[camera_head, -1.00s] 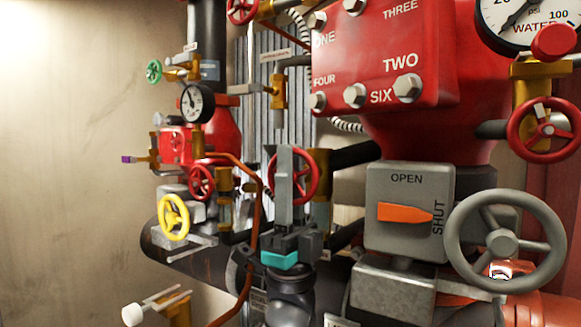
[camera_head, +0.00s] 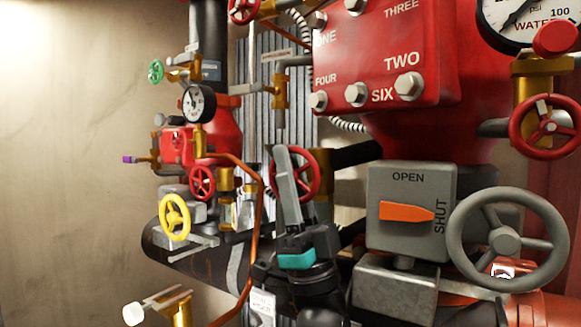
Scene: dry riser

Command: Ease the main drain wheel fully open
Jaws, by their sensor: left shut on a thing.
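A red handwheel (camera_head: 312,178) stands upright on a brass valve in the middle of the view, partly hidden by my left gripper. I take it to be the main drain wheel, though I cannot read a label for it. My left gripper (camera_head: 287,168), dark grey with a teal band, comes up from below. Its long fingers reach up to the left side of the wheel's rim, shut on it and leaning left. The exact contact is hidden behind the fingers. My right gripper is not in view.
A large grey handwheel (camera_head: 507,240) and a grey box (camera_head: 408,215) marked OPEN and SHUT stand to the right. A copper pipe (camera_head: 259,200) runs close left of my gripper. A yellow wheel (camera_head: 175,217) and small red wheel (camera_head: 201,182) are farther left.

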